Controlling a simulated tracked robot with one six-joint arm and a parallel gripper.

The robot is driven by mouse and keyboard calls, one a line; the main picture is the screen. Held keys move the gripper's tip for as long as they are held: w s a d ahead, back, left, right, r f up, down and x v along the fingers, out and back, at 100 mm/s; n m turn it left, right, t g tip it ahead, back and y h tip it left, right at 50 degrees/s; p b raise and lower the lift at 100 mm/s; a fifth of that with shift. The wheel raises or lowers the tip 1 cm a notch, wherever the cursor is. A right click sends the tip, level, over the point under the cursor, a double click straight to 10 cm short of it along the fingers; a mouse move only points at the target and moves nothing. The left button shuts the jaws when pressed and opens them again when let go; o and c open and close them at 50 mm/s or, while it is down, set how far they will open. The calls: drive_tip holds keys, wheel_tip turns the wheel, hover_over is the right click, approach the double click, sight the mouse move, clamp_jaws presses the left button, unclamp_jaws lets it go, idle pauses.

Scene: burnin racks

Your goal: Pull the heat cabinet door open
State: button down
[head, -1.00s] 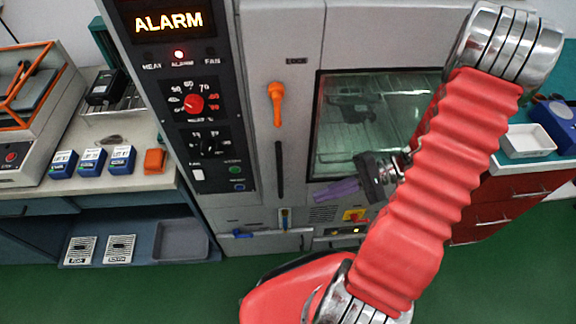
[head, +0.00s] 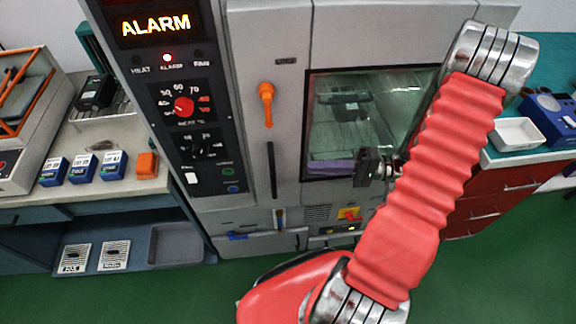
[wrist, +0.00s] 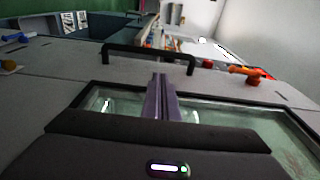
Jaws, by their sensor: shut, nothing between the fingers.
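The heat cabinet door (head: 290,140) is grey with a dark-framed window (head: 335,125) and looks shut. Its handle (head: 271,170) is a slim black vertical bar left of the window; in the wrist view the handle (wrist: 150,48) is a black bar standing off the door. An orange lever (head: 266,103) hangs down above the handle; it also shows in the wrist view (wrist: 250,72). My gripper (head: 308,167) is in front of the window's lower part, right of the handle. Its purple fingers (wrist: 160,82) are shut and empty, pointing towards the handle, apparently short of it.
A control panel (head: 185,125) with a lit ALARM display and a red knob stands left of the door. A bench (head: 110,190) with blue boxes is at the left. A red drawer unit (head: 500,190) with a white tray (head: 517,133) is at the right. Green floor is clear in front.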

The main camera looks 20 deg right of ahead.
sight(282, 168)
drive_tip(key=shift+x, duration=4.95)
drive_tip(key=shift+a, duration=0.1)
drive_tip(key=shift+s, duration=0.1)
